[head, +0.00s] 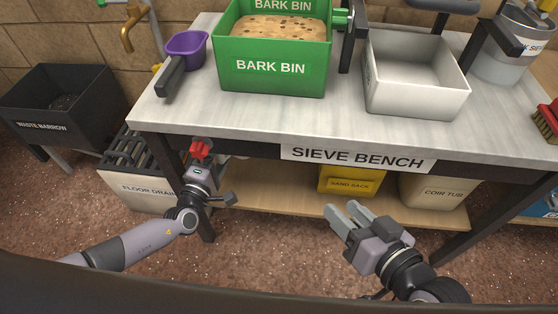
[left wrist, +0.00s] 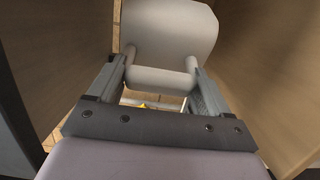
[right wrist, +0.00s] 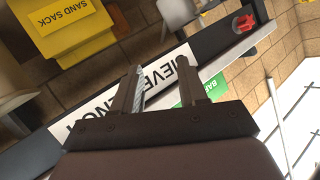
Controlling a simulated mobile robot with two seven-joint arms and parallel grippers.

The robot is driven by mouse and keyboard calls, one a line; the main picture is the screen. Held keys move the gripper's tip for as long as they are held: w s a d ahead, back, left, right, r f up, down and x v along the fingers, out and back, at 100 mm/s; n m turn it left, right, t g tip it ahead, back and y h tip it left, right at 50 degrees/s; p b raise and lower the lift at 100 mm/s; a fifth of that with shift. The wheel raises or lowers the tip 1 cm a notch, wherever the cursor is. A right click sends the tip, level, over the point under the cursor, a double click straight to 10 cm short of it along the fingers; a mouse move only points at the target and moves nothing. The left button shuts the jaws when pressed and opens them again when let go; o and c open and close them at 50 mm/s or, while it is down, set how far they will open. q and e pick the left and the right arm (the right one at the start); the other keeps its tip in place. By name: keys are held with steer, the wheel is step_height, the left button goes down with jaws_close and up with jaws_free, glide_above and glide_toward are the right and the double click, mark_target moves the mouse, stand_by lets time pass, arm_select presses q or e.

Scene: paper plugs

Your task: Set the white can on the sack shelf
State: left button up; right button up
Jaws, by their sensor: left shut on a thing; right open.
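In the left wrist view, my left gripper (left wrist: 160,75) is shut on the bar-like handle of a pale, rounded object, which I take to be the white can (left wrist: 168,32). In the head view, my left gripper (head: 203,173) is at the bench's left front corner, below the tabletop edge; the can is hidden there. The sack shelf (head: 285,207) is the wooden board under the sieve bench, with the yellow sand sack (head: 352,180) on it. I cannot tell whether the can touches the shelf. My right gripper (head: 345,211) is open and empty in front of the shelf.
The sieve bench top (head: 180,115) overhangs the shelf. A coir tub (head: 435,192) stands right of the sack. A red fitting (head: 201,149) is on the bench front by my left gripper. A floor drain box (head: 140,190) is at left. Shelf left of the sack looks bare.

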arm_select(q)
steer(key=shift+f, duration=0.15)
step_height(320, 180, down, 6)
steer(key=b, duration=0.4)
step_height(320, 180, down, 3)
steer(key=b, duration=0.2)
steer(key=shift+b, duration=0.3)
steer(key=shift+f, duration=0.3)
arm_select(e)
steer(key=d+n+t, duration=0.1)
steer(key=d, duration=0.1)
steer(key=s+d+n+t+h, duration=0.1)
steer(key=shift+s+d+f+t, duration=0.2)
steer(key=shift+d+t, duration=0.15)
steer(key=shift+t, duration=0.05)
arm_select(q)
steer(key=shift+f, duration=0.15)
steer(key=o, duration=0.9)
